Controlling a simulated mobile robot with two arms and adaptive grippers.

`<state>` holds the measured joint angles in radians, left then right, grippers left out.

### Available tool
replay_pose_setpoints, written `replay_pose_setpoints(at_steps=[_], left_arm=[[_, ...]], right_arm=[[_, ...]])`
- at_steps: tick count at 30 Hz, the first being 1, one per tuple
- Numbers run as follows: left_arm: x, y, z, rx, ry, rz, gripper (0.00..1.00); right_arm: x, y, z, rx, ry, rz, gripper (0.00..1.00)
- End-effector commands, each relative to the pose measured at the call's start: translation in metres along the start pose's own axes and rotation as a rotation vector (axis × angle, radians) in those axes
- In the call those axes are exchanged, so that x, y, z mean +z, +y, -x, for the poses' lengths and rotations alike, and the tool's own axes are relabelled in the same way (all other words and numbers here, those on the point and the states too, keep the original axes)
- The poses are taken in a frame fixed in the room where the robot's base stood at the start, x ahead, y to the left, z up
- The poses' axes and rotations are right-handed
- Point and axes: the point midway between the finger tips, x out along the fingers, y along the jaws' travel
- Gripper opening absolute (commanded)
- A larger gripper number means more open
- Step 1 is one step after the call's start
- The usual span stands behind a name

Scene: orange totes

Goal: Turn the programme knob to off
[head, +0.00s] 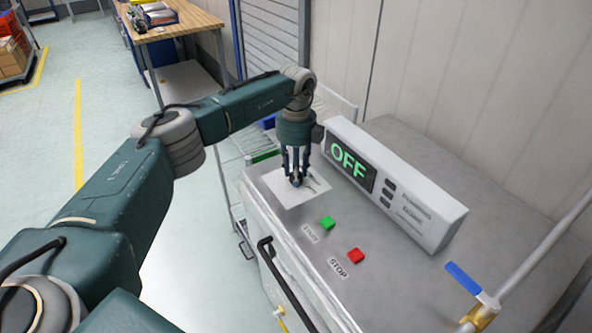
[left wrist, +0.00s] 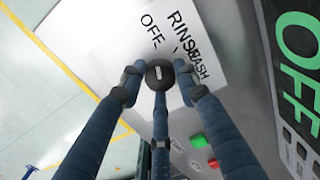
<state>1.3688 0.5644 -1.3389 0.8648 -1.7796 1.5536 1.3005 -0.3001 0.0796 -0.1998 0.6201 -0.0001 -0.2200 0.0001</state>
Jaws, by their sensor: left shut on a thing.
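The programme knob (left wrist: 160,75) is a dark round knob with a short white mark, on a white dial plate (head: 284,190) lettered OFF, RINSE and WASH. In the left wrist view the mark runs roughly up the picture, towards the OFF lettering. My left gripper (head: 296,182) points down onto the plate, its fingers shut around the knob; it also fills the middle of the left wrist view (left wrist: 161,85). In the head view the fingers mostly hide the knob. The display (head: 350,162) reads OFF in green. My right gripper is not in view.
A green START button (head: 327,223) and a red STOP button (head: 356,255) sit on the machine top, nearer than the plate. The grey control box (head: 440,212) stands right of my gripper. A blue-handled valve (head: 465,279) is at lower right. A wooden bench (head: 185,20) stands behind.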

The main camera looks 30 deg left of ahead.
Motion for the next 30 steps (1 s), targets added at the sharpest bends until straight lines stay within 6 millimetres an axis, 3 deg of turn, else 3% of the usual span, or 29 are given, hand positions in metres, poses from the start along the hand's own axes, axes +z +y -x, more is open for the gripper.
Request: replay_pose_setpoints(at_steps=[17,18,21,30], left_arm=[[0.0016,-0.0013,0.0023,-0.006,-0.003,0.039,0.05],[0.0016,-0.0014,0.0024,-0.006,-0.003,0.039,0.33],[0.0014,-0.0011,0.0020,-0.005,-0.003,0.039,0.50],[0.0006,-0.0006,0.0023,-0.003,-0.001,0.037,0.50]], right_arm=[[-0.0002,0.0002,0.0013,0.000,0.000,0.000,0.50],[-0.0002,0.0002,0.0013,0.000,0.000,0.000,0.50],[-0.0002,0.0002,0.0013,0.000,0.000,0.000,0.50],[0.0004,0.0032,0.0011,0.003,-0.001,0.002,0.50]])
